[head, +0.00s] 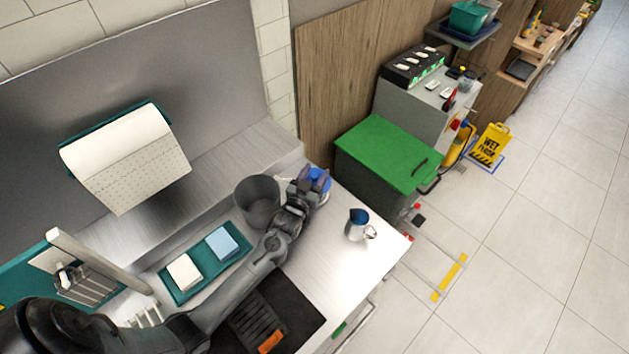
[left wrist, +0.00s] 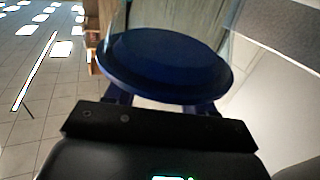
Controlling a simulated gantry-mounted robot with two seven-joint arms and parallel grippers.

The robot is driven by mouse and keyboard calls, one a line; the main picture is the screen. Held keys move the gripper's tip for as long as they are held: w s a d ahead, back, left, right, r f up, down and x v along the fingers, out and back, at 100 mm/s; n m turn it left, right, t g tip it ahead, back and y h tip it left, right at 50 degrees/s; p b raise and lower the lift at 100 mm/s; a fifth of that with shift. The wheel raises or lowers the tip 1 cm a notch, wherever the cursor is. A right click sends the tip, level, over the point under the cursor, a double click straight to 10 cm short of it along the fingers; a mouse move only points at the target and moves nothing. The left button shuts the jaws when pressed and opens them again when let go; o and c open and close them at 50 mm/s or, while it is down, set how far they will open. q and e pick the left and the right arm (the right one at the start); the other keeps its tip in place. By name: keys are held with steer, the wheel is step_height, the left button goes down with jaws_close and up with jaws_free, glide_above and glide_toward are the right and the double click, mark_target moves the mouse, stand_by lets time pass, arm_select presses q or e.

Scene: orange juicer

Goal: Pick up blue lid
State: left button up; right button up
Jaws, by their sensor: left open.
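The blue lid (head: 319,175) is at the back right of the metal counter, partly hidden by my left gripper (head: 309,187). In the left wrist view the dark blue round lid (left wrist: 166,62) fills the upper middle, close in front of the gripper. My left gripper is open, its fingers mostly hidden beneath the lid's near edge in that view. I cannot tell whether the fingers touch the lid. What the lid rests on is hidden. My right gripper is not in view.
A grey pot (head: 258,203) stands just left of the gripper. A metal pitcher (head: 357,226) stands toward the counter's right edge. A teal tray (head: 194,283) holds two sponges. A green-lidded bin (head: 381,150) stands beyond the counter.

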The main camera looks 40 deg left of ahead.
arm_select(q)
steer(key=shift+x, duration=0.8)
jaws_close()
steer(key=shift+r, duration=0.15)
